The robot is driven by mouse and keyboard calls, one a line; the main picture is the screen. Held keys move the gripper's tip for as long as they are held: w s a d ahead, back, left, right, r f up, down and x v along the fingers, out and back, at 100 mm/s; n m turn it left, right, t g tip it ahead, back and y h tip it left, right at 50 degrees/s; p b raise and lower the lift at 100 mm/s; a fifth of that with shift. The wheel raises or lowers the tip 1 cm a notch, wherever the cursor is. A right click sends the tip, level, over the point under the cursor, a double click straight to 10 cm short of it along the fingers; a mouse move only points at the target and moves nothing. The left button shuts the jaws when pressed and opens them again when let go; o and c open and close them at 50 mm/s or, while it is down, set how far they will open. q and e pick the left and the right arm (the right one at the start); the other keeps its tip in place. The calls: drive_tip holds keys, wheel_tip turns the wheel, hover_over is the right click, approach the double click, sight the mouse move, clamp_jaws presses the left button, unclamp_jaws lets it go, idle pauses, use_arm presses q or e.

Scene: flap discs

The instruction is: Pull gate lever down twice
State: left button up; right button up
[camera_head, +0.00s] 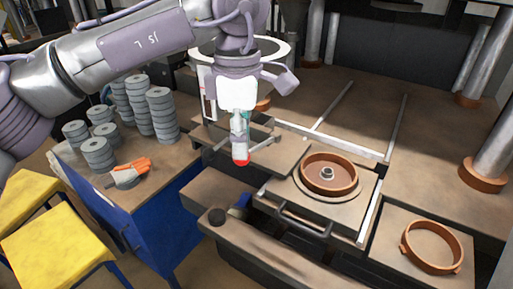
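My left arm reaches in from the upper left. My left gripper (239,145) points downward over the near left edge of the press table (285,128). A red tip (241,161) shows at its lower end. I cannot tell whether this red part belongs to the finger or to a lever. The fingers overlap in this view, so their opening does not show clearly. No gate lever can be made out for certain. My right gripper is not in view.
A brown ring mould (329,173) sits on a plate with a front handle (304,222). Another brown ring (433,247) lies at right. Stacks of grey discs (161,112) and an orange-grey tool (128,173) rest on the blue-sided bench. Yellow stools (50,248) stand at lower left.

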sight(241, 162)
use_arm(q)
drive_tip(key=shift+f+b, duration=1.65)
drive_tip(key=shift+f, duration=0.75)
wheel_tip(241, 162, down, 3)
drive_tip(key=shift+b, duration=1.05)
drive_tip(key=shift+r, duration=0.1)
wheel_tip(241, 162, up, 10)
drive_tip(key=p, duration=0.7)
drive_tip(key=shift+r+p, duration=0.2)
drive_tip(key=shift+p, duration=0.15)
drive_tip(key=shift+f, duration=0.2)
